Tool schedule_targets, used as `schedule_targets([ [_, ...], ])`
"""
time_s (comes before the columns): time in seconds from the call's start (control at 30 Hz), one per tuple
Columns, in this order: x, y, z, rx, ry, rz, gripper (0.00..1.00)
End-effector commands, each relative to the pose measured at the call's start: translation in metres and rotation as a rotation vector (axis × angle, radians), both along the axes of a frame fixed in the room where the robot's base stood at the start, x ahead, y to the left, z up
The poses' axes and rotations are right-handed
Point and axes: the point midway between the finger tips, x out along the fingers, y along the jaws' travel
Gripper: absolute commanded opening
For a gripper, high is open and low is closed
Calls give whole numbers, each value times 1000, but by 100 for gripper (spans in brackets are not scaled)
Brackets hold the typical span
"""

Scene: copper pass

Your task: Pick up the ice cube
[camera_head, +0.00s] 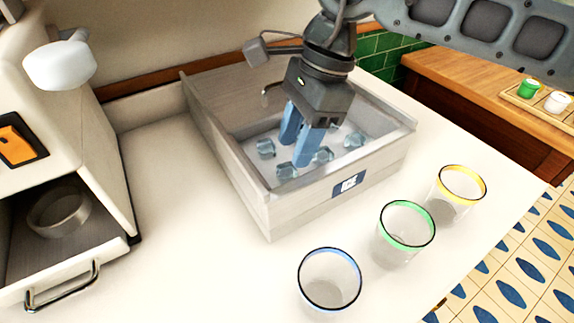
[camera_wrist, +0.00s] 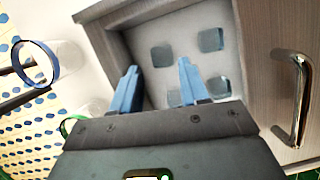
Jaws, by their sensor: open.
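Several pale blue ice cubes lie on the floor of a grey wood-grain bin on the counter. In the head view, one ice cube (camera_head: 265,147) is at the left, one (camera_head: 287,170) near the front wall, one (camera_head: 354,139) at the right. My gripper (camera_head: 297,158) points down into the bin, its blue fingers apart and empty. The fingers partly hide the bin's middle. In the wrist view, my gripper (camera_wrist: 158,88) is open, with ice cubes (camera_wrist: 210,40) and (camera_wrist: 161,60) beyond the fingertips and another (camera_wrist: 219,87) beside the right finger.
The bin's walls (camera_head: 225,165) surround the cubes. Three clear glasses stand in front: blue-rimmed (camera_head: 330,283), green-rimmed (camera_head: 404,236) and yellow-rimmed (camera_head: 458,190). A white machine (camera_head: 85,130) with an open compartment stands left. The counter left of the bin is clear.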

Motion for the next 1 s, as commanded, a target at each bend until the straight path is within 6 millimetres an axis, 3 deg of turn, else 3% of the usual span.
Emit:
schedule_targets([
  [0.33,-1,10,-43,0,2,-1,45],
  [0.67,-2,11,-50,0,0,0,44],
  [1.0,-2,11,-49,0,0,0,11],
])
